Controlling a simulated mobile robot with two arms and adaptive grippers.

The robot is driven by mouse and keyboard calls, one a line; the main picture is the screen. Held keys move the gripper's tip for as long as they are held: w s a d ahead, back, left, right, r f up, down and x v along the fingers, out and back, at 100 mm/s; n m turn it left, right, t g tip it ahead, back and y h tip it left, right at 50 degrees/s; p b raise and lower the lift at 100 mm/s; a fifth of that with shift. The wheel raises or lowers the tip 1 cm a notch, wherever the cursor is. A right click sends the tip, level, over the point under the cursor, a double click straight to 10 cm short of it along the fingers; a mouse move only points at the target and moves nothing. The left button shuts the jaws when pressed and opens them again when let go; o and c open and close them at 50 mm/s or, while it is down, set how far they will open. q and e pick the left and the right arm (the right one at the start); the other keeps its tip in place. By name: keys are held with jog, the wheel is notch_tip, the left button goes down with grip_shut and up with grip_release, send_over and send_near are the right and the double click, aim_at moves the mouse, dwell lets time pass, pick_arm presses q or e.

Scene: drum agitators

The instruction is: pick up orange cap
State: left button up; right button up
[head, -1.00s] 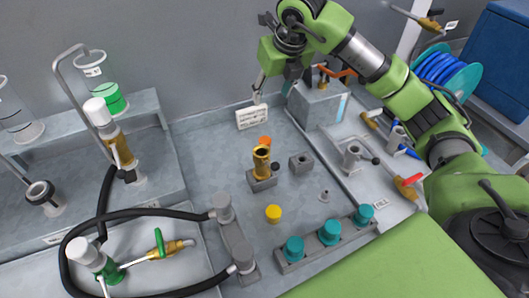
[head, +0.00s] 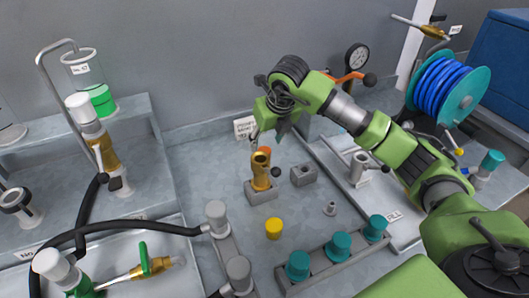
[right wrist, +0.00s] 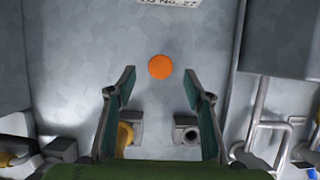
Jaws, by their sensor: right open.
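The orange cap (right wrist: 160,67) lies on the grey bench top. In the right wrist view it shows as a round disc between the line of the two fingertips and slightly beyond them, touching neither. In the head view only a small part of the cap (head: 266,149) shows behind the brass fitting (head: 261,172). My right gripper (head: 266,138) is above the area behind that fitting, pointing down. It is open and empty, with its fingers (right wrist: 159,80) apart in the wrist view. My left gripper is in no view.
The brass fitting stands upright in a grey block close in front of the cap. An empty grey block (head: 303,175) is to its right. A yellow cap (head: 274,228) and a rack of teal caps (head: 337,246) are nearer. A white label (head: 244,128) is behind.

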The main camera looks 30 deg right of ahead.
aim_at(265, 150)
jog(key=shift+p+x, duration=0.75)
jog(key=shift+x, duration=2.45)
jog(key=shift+s, duration=0.15)
jog(key=shift+c, duration=0.3)
jog(key=shift+d, duration=0.1)
jog(key=c, duration=0.8)
